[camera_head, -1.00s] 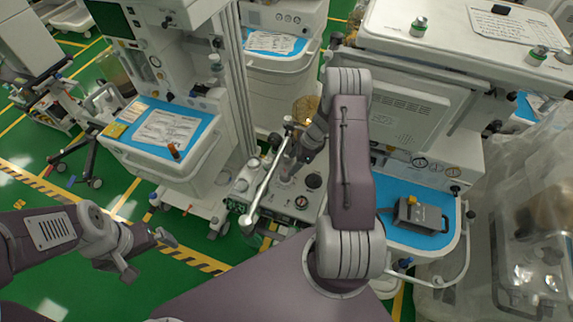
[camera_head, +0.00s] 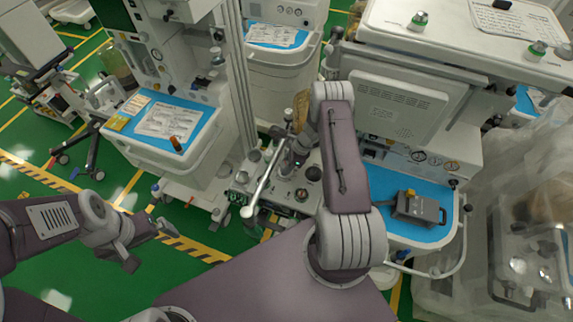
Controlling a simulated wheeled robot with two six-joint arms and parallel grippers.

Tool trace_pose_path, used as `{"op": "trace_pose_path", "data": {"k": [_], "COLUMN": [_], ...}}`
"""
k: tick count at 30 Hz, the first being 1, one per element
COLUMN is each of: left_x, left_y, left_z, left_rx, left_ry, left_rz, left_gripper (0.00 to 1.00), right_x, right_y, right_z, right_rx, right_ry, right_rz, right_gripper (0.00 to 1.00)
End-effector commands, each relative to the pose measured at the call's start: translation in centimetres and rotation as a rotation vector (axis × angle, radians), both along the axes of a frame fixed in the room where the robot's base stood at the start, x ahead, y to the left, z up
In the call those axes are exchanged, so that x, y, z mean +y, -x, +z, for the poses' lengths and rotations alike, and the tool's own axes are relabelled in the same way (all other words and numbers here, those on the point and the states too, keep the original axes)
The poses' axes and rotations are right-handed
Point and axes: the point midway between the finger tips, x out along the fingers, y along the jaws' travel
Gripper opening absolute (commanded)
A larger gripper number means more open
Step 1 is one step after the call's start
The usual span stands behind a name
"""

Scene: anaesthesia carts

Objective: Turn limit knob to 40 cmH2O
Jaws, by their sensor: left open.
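A low anaesthesia unit (camera_head: 288,203) with a dark round gauge (camera_head: 312,173), small knobs and a pale metal tube (camera_head: 262,187) stands at the centre. My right arm comes in over it from the front. My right gripper (camera_head: 287,163) is at the unit's upper part, beside the tube; it is small and partly covered by its own wrist, so its fingers and any contact are unclear. I cannot pick out the limit knob or its scale with certainty. My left gripper (camera_head: 166,230) is open and empty over the green floor, left of the unit.
A cart with a blue top (camera_head: 165,127) and papers stands at left. At right, a grey box (camera_head: 418,207) sits on another blue worktop (camera_head: 424,234). Plastic-wrapped equipment (camera_head: 530,235) stands at far right. Open green floor lies at lower left.

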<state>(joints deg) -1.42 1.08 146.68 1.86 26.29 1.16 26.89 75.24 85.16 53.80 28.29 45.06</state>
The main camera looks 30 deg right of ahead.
Motion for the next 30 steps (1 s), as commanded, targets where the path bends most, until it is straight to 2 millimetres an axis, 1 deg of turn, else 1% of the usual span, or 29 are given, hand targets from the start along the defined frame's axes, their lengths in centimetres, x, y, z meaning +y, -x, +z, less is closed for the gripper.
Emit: {"op": "trace_pose_path", "data": {"k": [1, 2, 8, 14, 20, 30], "left_x": [0.0, 0.0, 0.0, 0.0, 0.0, 0.0], "left_y": [0.0, 0.0, 0.0, 0.0, 0.0, 0.0], "left_z": [0.0, 0.0, -0.2, -1.1, -3.2, -8.0], "left_rx": [0.000, 0.000, 0.000, 0.000, 0.000, 0.000], "left_ry": [0.000, 0.000, 0.000, 0.000, 0.000, 0.000], "left_rz": [0.000, 0.000, 0.000, 0.000, 0.000, 0.000], "left_gripper": [1.00, 1.00, 1.00, 1.00, 1.00, 1.00], "right_x": [-0.1, -0.1, -0.1, 0.0, 0.0, 0.0], "right_y": [0.0, 0.0, 0.0, 0.0, 0.0, -0.1], "right_z": [0.0, 0.0, -0.1, -0.3, -0.6, -0.6], "right_rx": [0.000, -0.001, -0.001, -0.001, -0.001, -0.003], "right_ry": [0.002, 0.003, 0.002, 0.002, 0.003, 0.002], "right_rz": [-0.002, -0.002, -0.013, -0.091, -0.238, -0.490], "right_gripper": [0.04, 0.01, 0.01, 0.01, 0.01, 0.01]}}
